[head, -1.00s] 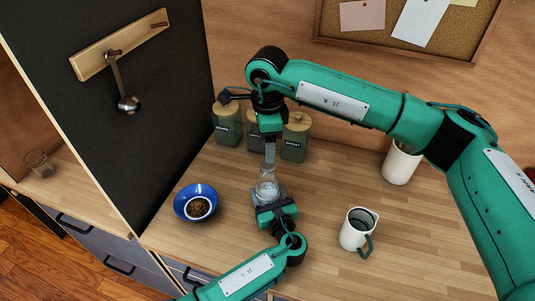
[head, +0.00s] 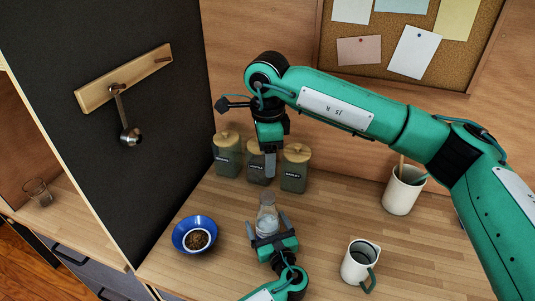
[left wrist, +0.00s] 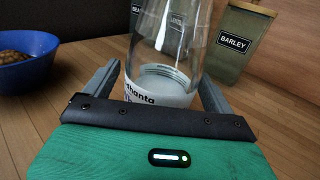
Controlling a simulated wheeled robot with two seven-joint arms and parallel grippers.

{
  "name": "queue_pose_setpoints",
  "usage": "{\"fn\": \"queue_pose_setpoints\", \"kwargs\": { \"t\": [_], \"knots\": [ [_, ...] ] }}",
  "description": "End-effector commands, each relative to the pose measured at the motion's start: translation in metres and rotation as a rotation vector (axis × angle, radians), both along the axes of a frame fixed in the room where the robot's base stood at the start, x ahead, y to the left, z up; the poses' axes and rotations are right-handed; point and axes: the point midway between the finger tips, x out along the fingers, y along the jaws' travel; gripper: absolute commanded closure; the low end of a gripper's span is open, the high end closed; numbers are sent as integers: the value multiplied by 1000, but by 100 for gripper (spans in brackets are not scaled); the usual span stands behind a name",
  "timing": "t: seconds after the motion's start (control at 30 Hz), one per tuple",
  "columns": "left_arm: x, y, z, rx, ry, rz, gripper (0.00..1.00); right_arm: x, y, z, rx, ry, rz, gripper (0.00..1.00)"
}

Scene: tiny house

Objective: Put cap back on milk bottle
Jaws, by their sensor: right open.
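The clear glass milk bottle (head: 267,222) stands upright on the wooden counter. Its lower part, with a white label band, shows in the left wrist view (left wrist: 165,80); its top is out of that view. My left gripper (head: 268,226) is around the bottle, one finger on each side, with small gaps visible in the head view. It also shows in the left wrist view (left wrist: 160,85). My right gripper (head: 270,174) is open, pointing down above and behind the bottle, apart from it. The bottle's top looks greyish; I cannot tell whether the cap is on it.
Wood-lidded canisters (head: 294,170) stand behind the bottle. A blue bowl (head: 182,238) with brown contents is left. A white mug (head: 357,264) is right, and a utensil holder (head: 400,193) is further back. Counter between them is clear.

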Motion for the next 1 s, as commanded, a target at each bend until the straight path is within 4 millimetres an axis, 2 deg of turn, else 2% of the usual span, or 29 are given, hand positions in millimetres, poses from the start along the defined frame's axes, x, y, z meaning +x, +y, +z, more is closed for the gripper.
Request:
{"fn": "queue_pose_setpoints", "kwargs": {
  "t": [0.17, 0.27, 0.37, 0.7, 0.83, 1.0],
  "knots": [
    [-2, -1, -1, 0, 1, 0, 12, 0, 0, -1, 0, 0, 0, 37],
    [-11, -4, -3, 0, 2, -1, 12, 0, 0, -5, 0, 0, 0, 37],
    [-27, -10, -4, -3, 2, -2, 12, 0, 0, -11, 0, 0, 0, 37],
    [-99, -36, -4, -4, 2, -1, 12, 0, 0, -31, 0, 0, 0, 37],
    [-117, -42, -2, -2, 2, -1, 12, 0, 0, -35, 0, 0, 0, 37],
    [-129, -46, -1, 0, 0, 0, 12, 0, 0, -37, 0, 0, 0, 37]
  ]
}}
